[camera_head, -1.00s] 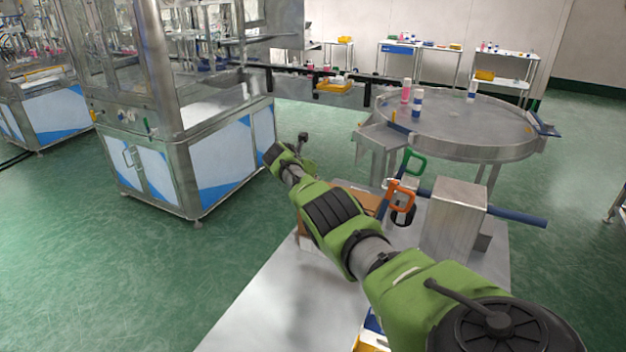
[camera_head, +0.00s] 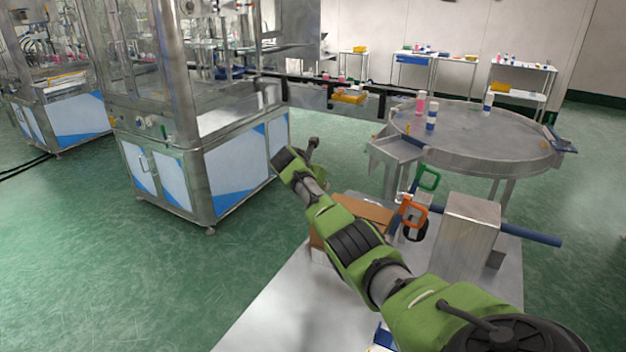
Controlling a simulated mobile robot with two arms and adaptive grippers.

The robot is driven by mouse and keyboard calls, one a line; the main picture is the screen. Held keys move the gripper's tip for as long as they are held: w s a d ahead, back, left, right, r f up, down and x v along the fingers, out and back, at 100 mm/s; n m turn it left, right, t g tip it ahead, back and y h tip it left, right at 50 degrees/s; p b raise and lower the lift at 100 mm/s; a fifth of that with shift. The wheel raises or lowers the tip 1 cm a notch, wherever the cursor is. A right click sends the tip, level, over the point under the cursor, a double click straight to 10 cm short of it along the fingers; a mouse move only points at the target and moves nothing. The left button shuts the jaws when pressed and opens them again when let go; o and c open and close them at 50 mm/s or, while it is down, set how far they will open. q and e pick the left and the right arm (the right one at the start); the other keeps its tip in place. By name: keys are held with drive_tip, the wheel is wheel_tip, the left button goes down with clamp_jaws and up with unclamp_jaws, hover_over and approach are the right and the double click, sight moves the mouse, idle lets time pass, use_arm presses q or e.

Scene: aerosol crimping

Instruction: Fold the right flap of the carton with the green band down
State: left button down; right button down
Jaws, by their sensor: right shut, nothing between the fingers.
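A brown carton (camera_head: 368,213) stands on the grey worktop, partly hidden behind my right arm. Its upper brown cardboard shows to the right of the arm, and a small part of its side shows to the left. No green band can be made out on it, and I cannot tell its flaps apart. My right gripper (camera_head: 314,144) is small and dark at the far end of the green arm. It is shut and empty, beyond and above the carton in the picture, with no visible contact. My left gripper is not in view.
Orange-handled (camera_head: 414,211) and green-handled (camera_head: 428,178) tools stand right of the carton. A metal box (camera_head: 468,238) and a blue bar (camera_head: 530,235) are further right. A round table (camera_head: 475,140) with bottles stands behind. Bare worktop (camera_head: 290,310) lies at front left.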

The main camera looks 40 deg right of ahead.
drive_tip(key=v, duration=0.8)
drive_tip(key=shift+a+r, duration=0.2)
drive_tip(key=shift+a, duration=0.15)
drive_tip(key=shift+s+f, duration=0.1)
